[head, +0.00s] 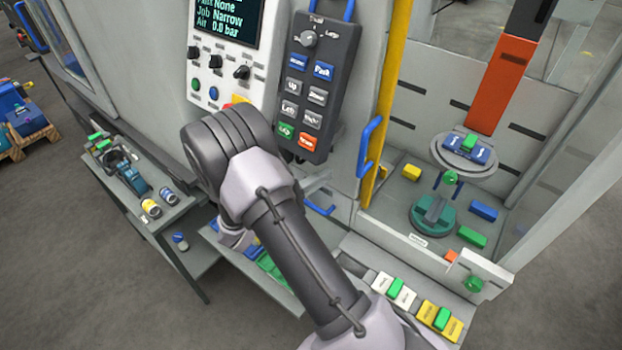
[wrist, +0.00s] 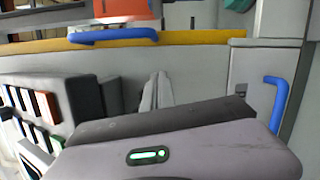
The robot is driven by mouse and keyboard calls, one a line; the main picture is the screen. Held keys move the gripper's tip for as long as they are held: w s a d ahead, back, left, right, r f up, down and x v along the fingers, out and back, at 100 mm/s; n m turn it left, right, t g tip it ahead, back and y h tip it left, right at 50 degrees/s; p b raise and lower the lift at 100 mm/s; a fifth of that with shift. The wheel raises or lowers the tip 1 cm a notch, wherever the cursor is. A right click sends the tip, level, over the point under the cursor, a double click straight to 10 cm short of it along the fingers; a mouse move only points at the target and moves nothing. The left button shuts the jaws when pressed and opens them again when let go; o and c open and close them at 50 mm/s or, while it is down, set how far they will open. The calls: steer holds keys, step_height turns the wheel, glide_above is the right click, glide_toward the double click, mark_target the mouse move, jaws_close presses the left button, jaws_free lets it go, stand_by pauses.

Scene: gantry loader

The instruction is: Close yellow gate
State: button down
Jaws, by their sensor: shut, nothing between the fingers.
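The yellow gate (head: 392,95) shows as an upright yellow edge with a blue handle (head: 368,147) on it, right of the control panels. The opening to its right is uncovered, so the gate stands open. In the wrist view the yellow edge (wrist: 200,38) runs across the top, with the blue handle (wrist: 113,36) on it. My gripper (wrist: 157,88) is shut and empty, with its fingertips pointing toward the grey panel below the handle and apart from the handle. In the head view my arm hides the gripper.
A button pendant (head: 312,85) and a screen panel (head: 225,60) stand left of the gate. Inside the opening are a green fixture (head: 435,215) and several coloured blocks. Another blue handle (wrist: 277,100) is at the right in the wrist view. A side table (head: 150,190) stands left.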

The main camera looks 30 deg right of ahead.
steer(key=d, duration=0.3)
steer(key=shift+w+d+r, duration=0.1)
steer(key=shift+w+d, duration=0.1)
steer(key=shift+d, duration=0.15)
steer(key=s, duration=0.1)
steer(key=s+d, duration=0.2)
steer(key=shift+s+r, duration=0.3)
steer(key=shift+r, duration=0.1)
steer(key=shift+a, duration=0.2)
